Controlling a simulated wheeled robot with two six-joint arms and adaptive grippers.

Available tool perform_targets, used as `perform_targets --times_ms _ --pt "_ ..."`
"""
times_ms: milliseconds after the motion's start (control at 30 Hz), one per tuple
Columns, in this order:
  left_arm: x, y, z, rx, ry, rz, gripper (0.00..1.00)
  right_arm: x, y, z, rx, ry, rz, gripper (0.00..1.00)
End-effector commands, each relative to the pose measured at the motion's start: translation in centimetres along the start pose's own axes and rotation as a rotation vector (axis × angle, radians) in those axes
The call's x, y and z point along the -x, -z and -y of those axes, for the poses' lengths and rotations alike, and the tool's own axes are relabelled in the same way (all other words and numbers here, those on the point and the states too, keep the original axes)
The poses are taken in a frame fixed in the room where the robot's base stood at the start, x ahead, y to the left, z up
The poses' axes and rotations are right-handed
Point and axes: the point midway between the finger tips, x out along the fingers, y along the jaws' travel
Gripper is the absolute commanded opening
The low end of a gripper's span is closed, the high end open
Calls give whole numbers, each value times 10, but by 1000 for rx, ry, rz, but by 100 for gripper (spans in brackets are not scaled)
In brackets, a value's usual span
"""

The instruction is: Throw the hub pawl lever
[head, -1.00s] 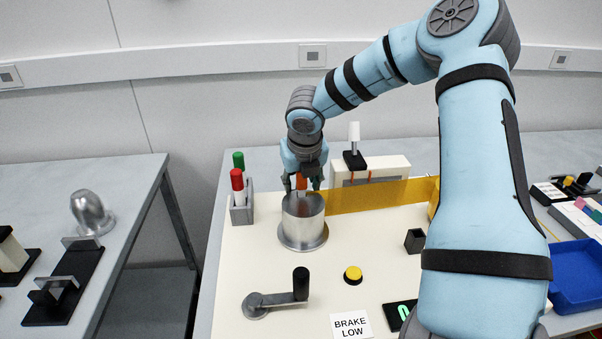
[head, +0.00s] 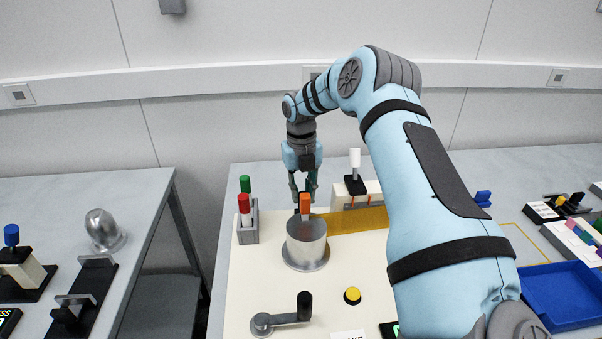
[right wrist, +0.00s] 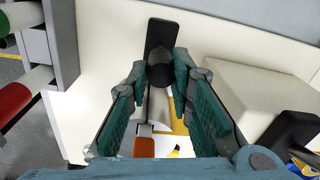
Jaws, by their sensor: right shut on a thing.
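The silver hub drum (head: 306,243) stands on the cream panel, with an upright orange piece (head: 305,203) at its top. My right gripper (head: 304,190) is pointing down just behind the orange piece, which partly hides the fingertips. In the right wrist view, my right gripper (right wrist: 162,78) has its fingertips on either side of a round black knob (right wrist: 160,74), and is shut on it. The knob sits on a grey shaft in front of a black plate (right wrist: 161,38). I take it for the pawl lever. The orange piece (right wrist: 158,146) lies below, between the finger bases. My left gripper is not in view.
A holder with red (head: 243,204) and green (head: 245,184) handles stands left of the drum. An amber screen (head: 358,219) and a white box with a white-topped lever (head: 355,158) are to the right. A black-handled crank (head: 304,306) and a yellow button (head: 352,295) are in front.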

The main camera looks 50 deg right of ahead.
Motion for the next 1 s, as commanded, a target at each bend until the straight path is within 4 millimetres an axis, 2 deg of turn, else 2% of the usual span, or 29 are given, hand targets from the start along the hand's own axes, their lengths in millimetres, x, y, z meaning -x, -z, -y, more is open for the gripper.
perform_targets --times_ms 33,200,567,600,733,1000 --pt "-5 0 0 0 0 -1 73 -5 -6 3 -3 4 -19 0" --pt "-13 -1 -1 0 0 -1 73 -5 -12 2 8 -19 -88 0" --pt "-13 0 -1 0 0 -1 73 -3 -12 -2 19 -31 -109 0" --pt "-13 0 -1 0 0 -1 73 -3 -12 -2 19 -31 -109 21" --pt "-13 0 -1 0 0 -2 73 -3 -12 -2 18 -30 -109 41" --pt "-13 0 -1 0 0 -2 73 -3 -11 1 14 -30 -108 41"
